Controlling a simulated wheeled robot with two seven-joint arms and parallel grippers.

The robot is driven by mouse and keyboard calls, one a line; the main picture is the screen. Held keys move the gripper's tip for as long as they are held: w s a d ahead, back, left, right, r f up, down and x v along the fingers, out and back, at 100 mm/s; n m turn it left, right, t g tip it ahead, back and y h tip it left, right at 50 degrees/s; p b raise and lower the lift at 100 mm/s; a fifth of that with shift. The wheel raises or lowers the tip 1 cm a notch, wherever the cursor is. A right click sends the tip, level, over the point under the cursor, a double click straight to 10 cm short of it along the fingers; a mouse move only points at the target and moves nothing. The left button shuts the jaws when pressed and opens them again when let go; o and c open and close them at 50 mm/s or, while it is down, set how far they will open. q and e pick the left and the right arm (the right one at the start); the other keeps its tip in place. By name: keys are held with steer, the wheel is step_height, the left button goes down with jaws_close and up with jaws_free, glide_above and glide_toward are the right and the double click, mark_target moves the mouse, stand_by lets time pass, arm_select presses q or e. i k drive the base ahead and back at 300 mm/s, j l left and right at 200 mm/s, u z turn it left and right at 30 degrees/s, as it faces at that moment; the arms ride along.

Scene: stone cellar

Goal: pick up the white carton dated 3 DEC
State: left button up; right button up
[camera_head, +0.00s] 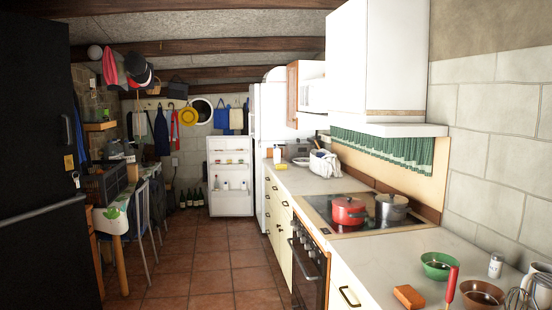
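I see no carton whose date I can read. A fridge stands open at the far end of the kitchen, and its white door (231,203) faces me with small items on its shelves. Small pale containers stand on the lower door shelf, too small to tell whether any is a carton. The inside of the fridge is hidden from this angle. Neither of my grippers is in view.
Tiled floor (185,262) runs clear down the middle. A counter with a red pot (348,211), a grey pot (391,208) and a green bowl (437,265) lines the right. A black door (45,150) stands left, before a cluttered table and chair. Bottles (190,199) stand at the back.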

mark_target(277, 151)
steer(key=i+u, duration=0.25)
steer(key=i, duration=3.6)
steer(key=i+z, duration=0.15)
steer(key=i, duration=0.35)
steer(key=i+j+z, duration=0.2)
steer(key=i, duration=0.35)
steer(key=i+j+z, duration=0.15)
steer(key=i, duration=0.35)
steer(key=i+j+z, duration=0.15)
steer(key=i+j, duration=0.2)
steer(key=i, duration=0.15)
steer(key=i+j+z, duration=0.2)
steer(key=z, duration=0.15)
steer(key=i+j+z, duration=0.6)
steer(key=z, duration=0.15)
steer(key=i+j+z, duration=0.15)
steer(key=j+z, duration=0.25)
steer(key=i+j+z, duration=0.1)
steer(key=j+z, duration=0.65)
steer(key=j, duration=0.2)
steer(key=j+z, duration=0.2)
steer(key=j, duration=0.5)
